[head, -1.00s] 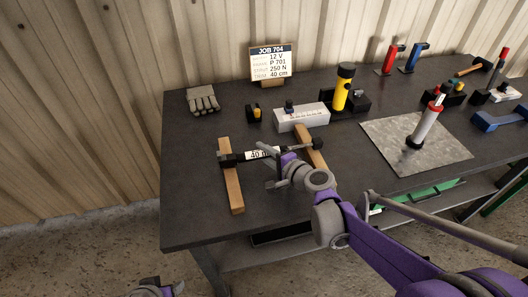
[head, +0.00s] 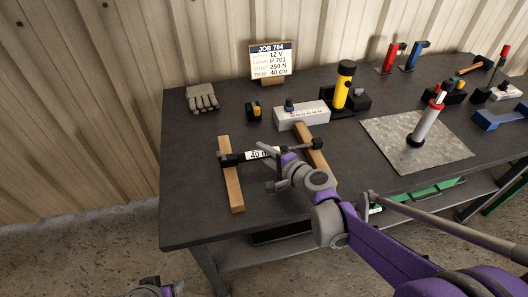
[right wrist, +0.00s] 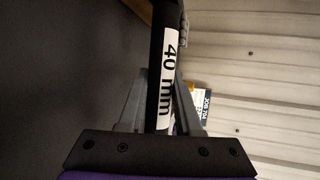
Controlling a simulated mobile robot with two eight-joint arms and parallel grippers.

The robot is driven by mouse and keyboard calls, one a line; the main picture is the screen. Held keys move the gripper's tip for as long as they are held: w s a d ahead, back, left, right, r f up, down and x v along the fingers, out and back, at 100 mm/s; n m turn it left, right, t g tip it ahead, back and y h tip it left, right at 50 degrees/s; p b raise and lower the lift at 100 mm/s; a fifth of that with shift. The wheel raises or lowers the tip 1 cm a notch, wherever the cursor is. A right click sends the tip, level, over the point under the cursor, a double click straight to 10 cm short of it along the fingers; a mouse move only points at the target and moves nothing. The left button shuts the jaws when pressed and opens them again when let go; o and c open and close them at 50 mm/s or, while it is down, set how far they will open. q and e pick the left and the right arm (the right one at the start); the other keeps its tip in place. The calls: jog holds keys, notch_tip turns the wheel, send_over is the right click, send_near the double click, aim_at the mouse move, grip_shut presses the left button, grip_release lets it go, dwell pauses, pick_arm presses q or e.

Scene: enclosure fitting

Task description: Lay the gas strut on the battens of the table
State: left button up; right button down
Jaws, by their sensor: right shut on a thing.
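The gas strut (head: 235,159) is a black rod with a white label, lying across the two wooden battens (head: 232,188) (head: 322,171) on the dark table. Its left end is over the left batten and its right end reaches past the right batten. I cannot tell whether it fully touches both. My right gripper (head: 268,154) is shut on the strut near its label, between the battens. In the right wrist view the strut (right wrist: 157,80) stands between the fingers, with "40 mm" on the label. A part of my left arm shows at the bottom left edge; its fingers cannot be made out.
A white box (head: 301,117) stands behind the right batten, with a yellow cylinder (head: 344,86) beyond it. A grey glove (head: 202,99) and a job card (head: 271,62) are at the back. A metal sheet (head: 390,139) bears a red-and-white tube (head: 426,123). The table's front left is clear.

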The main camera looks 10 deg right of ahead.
jog(key=c, duration=0.5)
grip_release()
